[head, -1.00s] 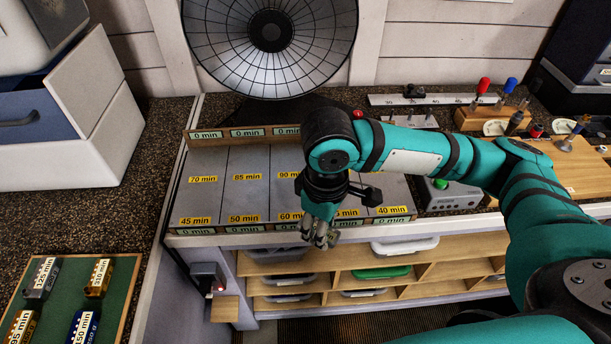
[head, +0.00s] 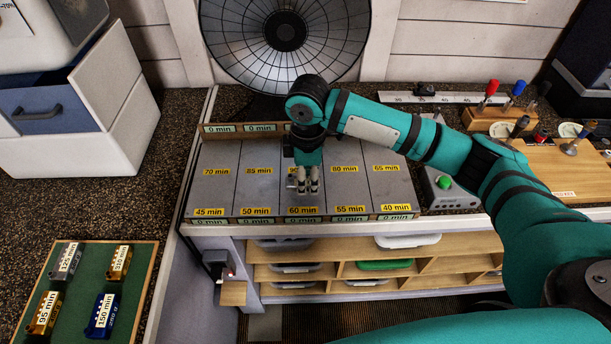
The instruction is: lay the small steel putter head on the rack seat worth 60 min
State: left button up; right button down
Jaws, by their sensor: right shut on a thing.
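The grey rack (head: 257,192) has two rows of seats with yellow minute labels. The seat labelled 60 min (head: 302,211) is in the front row, in the middle. My right gripper (head: 308,190) is over the middle column, just behind the 60 min label. It is shut on a small steel putter head (head: 292,181), mostly hidden by the fingers; a bit of metal shows at their left. I cannot tell whether the head touches the rack. My left gripper is not in view.
A green board (head: 128,283) at lower left holds several labelled heads, among them a blue one (head: 103,316). A grey box with a green button (head: 445,187) stands right of the rack. A lamp-like dish (head: 285,60) stands behind. Low strips with 0 min labels edge the rack.

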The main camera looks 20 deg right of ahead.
jog(key=shift+w, duration=0.9)
notch_tip(320, 180, down, 3)
jog(key=shift+d+r+p, duration=0.1)
jog(key=shift+p, duration=0.75)
jog(key=shift+f, duration=0.45)
jog(key=shift+f, duration=0.1)
jog(key=c, duration=0.9)
grip_release()
jog(key=shift+r+b, duration=1.6)
jog(key=shift+r, duration=4.55)
